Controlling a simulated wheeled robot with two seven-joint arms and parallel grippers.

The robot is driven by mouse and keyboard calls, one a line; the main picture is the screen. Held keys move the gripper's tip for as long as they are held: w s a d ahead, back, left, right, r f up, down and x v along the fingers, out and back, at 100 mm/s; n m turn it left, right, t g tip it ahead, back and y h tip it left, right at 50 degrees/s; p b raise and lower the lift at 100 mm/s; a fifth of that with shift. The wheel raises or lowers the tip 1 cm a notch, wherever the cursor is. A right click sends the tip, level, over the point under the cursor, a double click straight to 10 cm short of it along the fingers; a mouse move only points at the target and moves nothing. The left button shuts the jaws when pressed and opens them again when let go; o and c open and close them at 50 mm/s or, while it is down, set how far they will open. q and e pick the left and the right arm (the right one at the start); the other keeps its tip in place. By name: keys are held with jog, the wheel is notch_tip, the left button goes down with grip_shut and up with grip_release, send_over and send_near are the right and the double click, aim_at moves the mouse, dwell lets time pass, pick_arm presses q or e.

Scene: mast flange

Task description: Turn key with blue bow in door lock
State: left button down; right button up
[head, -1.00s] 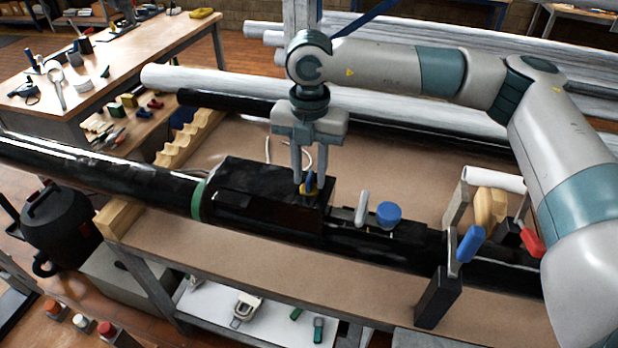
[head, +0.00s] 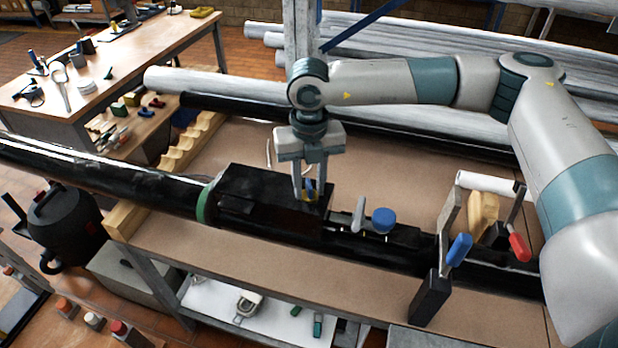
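The key with the blue bow (head: 309,185) stands at the top of the black box-shaped housing (head: 262,190), near the housing's right end. A little yellow shows beside the bow. My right gripper (head: 309,192) points down from above, with its fingertips around the bow, one on each side. The fingers partly hide the key and the spot below it, so I cannot tell whether they press on the bow. The lock itself is too small and covered to make out. My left gripper is not in view.
A blue round knob (head: 383,219) and a grey lever (head: 359,213) stand right of the housing. Farther right are clamps with a blue handle (head: 460,249) and a red handle (head: 519,246). The bench top (head: 400,165) behind the housing is mostly clear.

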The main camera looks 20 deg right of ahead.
jog(key=n+p, duration=0.3)
jog(key=shift+s+f+n, duration=0.1)
jog(key=shift+f+n, duration=0.05)
jog(key=shift+n, duration=0.15)
jog(key=shift+f+n+b, duration=0.3)
jog(key=shift+f+b, duration=0.1)
jog(key=shift+b, duration=0.1)
jog(key=n+b, duration=0.4)
jog(key=b, duration=0.1)
jog(key=shift+s+n, duration=0.1)
jog(key=shift+n, duration=0.3)
jog(key=shift+w+n+b, duration=0.4)
jog(key=shift+n+b, duration=0.4)
jog(key=shift+n, duration=0.1)
jog(key=shift+s+r+n+b, duration=0.1)
jog(key=shift+r+n+b, duration=0.1)
jog(key=shift+n+b, duration=0.5)
jog(key=shift+r, duration=0.1)
jog(key=shift+c, duration=0.5)
jog(key=c, duration=0.5)
jog(key=o, duration=0.6)
jog(key=shift+r, duration=0.1)
